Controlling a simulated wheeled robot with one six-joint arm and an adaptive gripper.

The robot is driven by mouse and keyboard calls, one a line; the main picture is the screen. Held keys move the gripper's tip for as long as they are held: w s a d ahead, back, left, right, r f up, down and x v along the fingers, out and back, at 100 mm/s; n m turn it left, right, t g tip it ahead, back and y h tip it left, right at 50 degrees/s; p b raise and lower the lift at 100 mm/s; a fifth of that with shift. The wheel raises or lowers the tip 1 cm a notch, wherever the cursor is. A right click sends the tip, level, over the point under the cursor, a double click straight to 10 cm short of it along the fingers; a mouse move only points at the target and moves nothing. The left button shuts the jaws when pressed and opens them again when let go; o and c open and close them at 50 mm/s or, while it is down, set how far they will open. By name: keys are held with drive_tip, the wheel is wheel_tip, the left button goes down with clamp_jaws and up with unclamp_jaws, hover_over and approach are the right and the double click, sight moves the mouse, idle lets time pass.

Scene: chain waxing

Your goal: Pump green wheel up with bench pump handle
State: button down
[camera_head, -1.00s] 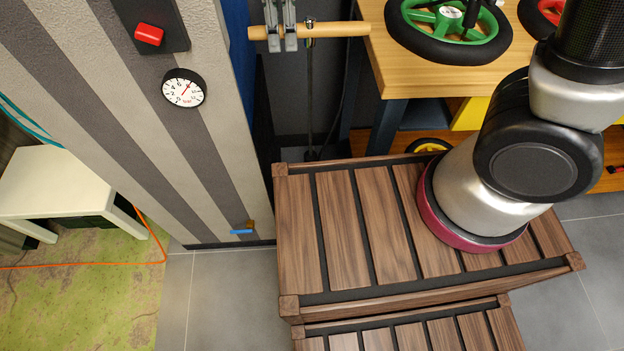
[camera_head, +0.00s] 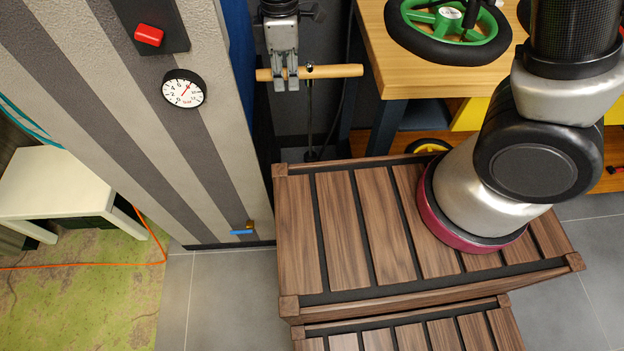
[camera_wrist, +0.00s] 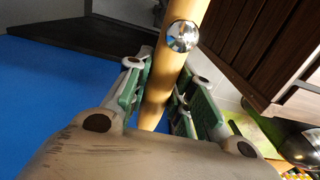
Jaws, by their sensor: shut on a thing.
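The bench pump handle (camera_head: 338,71) is a light wooden bar with a metal knob at its middle, on a thin dark rod. In the head view my gripper (camera_head: 292,76) is shut on the handle, left of the knob. In the wrist view the handle (camera_wrist: 189,62) runs between the green-padded fingers of my gripper (camera_wrist: 165,98). The green wheel (camera_head: 455,22) with a black tyre lies flat on the wooden bench, cut off by the top edge. A round dial gauge (camera_head: 184,89) hangs on the striped wall. The pump's lower end is hidden.
A slatted wooden crate (camera_head: 345,230) stands in front of the pump and bench (camera_head: 398,78). The striped wall (camera_head: 120,110) rises close on the left, with a red switch (camera_head: 148,35). Grey floor (camera_head: 225,290) is free left of the crate.

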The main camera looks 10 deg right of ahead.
wheel_tip(320, 180, down, 24)
idle(0.3)
drive_tip(key=shift+f, duration=0.1)
drive_tip(key=c, duration=0.6)
unclamp_jaws()
drive_tip(key=shift+c, duration=0.2)
wheel_tip(320, 180, up, 12)
